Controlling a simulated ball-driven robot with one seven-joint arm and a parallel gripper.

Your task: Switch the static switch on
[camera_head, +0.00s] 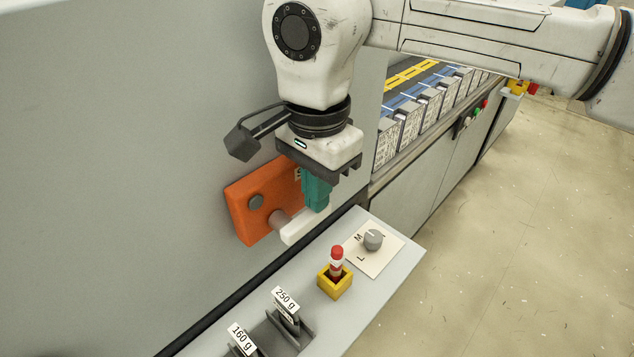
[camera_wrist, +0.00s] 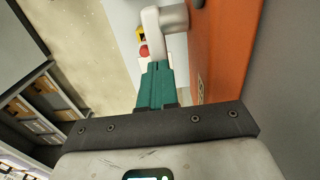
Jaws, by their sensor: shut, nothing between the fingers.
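An orange switch box (camera_head: 240,217) is fixed to the grey wall, with a dark round knob (camera_head: 256,202) and a pale lever handle (camera_head: 299,229) on a short round shaft. The handle sticks out level toward the right. My gripper (camera_head: 316,208) points down with its teal fingers shut and empty, right at the handle's far end. The fingers hide part of the box, and I cannot tell whether they touch the handle. In the wrist view the fingertips (camera_wrist: 158,66) are just below the white handle (camera_wrist: 153,22), beside the orange box (camera_wrist: 211,45).
A grey ledge below carries a grey dial (camera_head: 373,239) on a plate marked M and L. A red-topped piece (camera_head: 337,260) stands in a yellow holder. Labels 250 g (camera_head: 286,300) and 160 g (camera_head: 242,339) stand nearer. A stocked conveyor (camera_head: 432,102) is behind; floor is clear at right.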

